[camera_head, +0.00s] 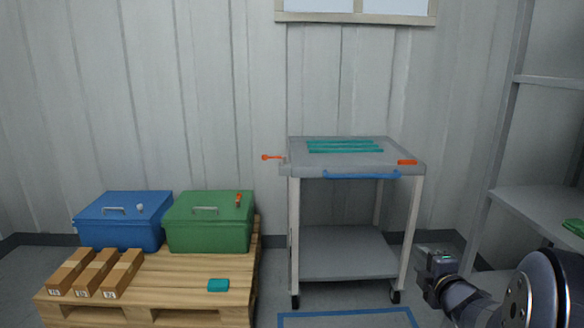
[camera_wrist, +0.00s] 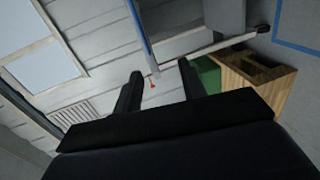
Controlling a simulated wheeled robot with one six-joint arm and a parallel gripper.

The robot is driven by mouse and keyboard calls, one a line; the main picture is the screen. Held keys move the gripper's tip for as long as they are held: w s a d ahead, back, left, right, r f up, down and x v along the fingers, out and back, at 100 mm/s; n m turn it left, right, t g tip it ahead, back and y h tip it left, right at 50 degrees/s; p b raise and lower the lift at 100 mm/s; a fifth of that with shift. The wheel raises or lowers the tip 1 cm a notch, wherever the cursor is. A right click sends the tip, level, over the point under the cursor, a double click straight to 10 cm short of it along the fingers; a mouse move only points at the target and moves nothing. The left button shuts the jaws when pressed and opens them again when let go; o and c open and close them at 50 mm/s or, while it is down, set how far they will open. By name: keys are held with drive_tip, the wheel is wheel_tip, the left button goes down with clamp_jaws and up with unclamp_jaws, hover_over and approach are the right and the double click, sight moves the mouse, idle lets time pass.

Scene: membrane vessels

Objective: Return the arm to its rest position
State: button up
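My gripper (camera_head: 438,258) shows at the lower right of the head view, at the end of my dark arm. It is in front of and to the right of the grey cart, apart from it. In the wrist view the two black fingers of my gripper (camera_wrist: 160,80) stand apart with nothing held between them. Part of my arm is cut off by the lower right edge of the head view.
A grey cart (camera_head: 345,254) with teal strips (camera_head: 345,146) on top stands mid-view. A pallet (camera_head: 175,275) at left bears a blue box (camera_head: 122,222), a green box (camera_head: 210,222) and cartons (camera_head: 97,272). Shelving (camera_head: 535,205) stands at right, near my arm.

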drive_tip(key=s, duration=0.6)
drive_tip(key=shift+r+p, duration=0.35)
drive_tip(key=shift+p, duration=0.1)
drive_tip(key=shift+d, duration=0.15)
